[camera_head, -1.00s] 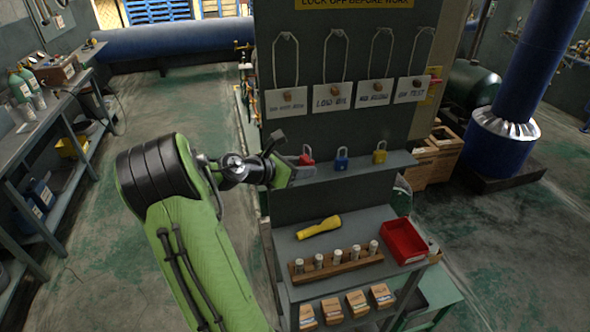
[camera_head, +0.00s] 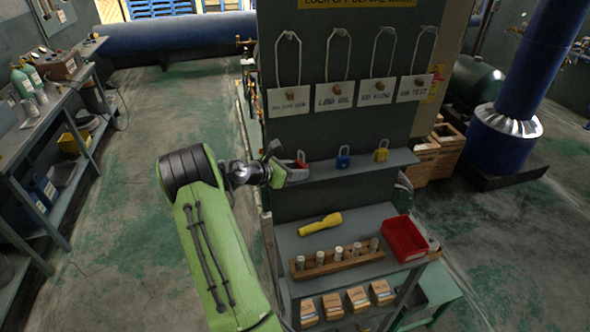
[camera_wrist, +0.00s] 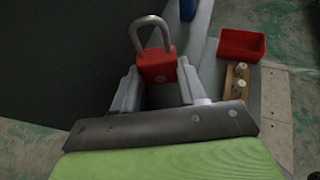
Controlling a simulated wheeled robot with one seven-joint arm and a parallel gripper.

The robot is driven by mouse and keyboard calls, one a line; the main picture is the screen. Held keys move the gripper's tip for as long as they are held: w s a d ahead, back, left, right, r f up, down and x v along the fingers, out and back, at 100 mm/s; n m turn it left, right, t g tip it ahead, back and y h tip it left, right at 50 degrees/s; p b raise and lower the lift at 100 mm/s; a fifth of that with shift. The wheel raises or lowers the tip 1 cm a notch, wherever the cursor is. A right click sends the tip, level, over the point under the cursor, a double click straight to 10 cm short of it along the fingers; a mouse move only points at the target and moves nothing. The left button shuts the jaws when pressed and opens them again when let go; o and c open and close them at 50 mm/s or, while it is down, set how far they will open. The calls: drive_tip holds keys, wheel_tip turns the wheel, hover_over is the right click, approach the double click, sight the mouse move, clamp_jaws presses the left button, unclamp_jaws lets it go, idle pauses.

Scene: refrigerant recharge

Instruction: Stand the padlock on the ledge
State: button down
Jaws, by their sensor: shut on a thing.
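The red padlock (camera_head: 301,162) is at the left end of the grey ledge (camera_head: 362,166), with its shackle up. My gripper (camera_head: 293,171) reaches in from the left at ledge height. In the wrist view the red padlock (camera_wrist: 157,67) stands between the two grey fingers of my gripper (camera_wrist: 158,84), which is shut on its body. The shackle rises clear above the fingers. The padlock's base is hidden, so I cannot tell whether it touches the ledge.
A blue padlock (camera_head: 343,158) and a yellow padlock (camera_head: 382,151) stand farther right on the ledge. Several tags (camera_head: 333,96) hang above. Below are a yellow flashlight (camera_head: 320,224), a wooden rack (camera_head: 336,261) and a red bin (camera_head: 404,239).

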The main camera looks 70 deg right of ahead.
drive_tip(key=shift+f, duration=0.25)
drive_tip(key=c, duration=0.6)
unclamp_jaws()
drive_tip(key=shift+a, duration=0.15)
drive_tip(key=shift+w+a+r, duration=0.1)
drive_tip(key=shift+w+r, duration=0.15)
drive_tip(key=shift+r, duration=0.05)
drive_tip(key=v, duration=1.1)
drive_tip(key=shift+a+r, duration=0.15)
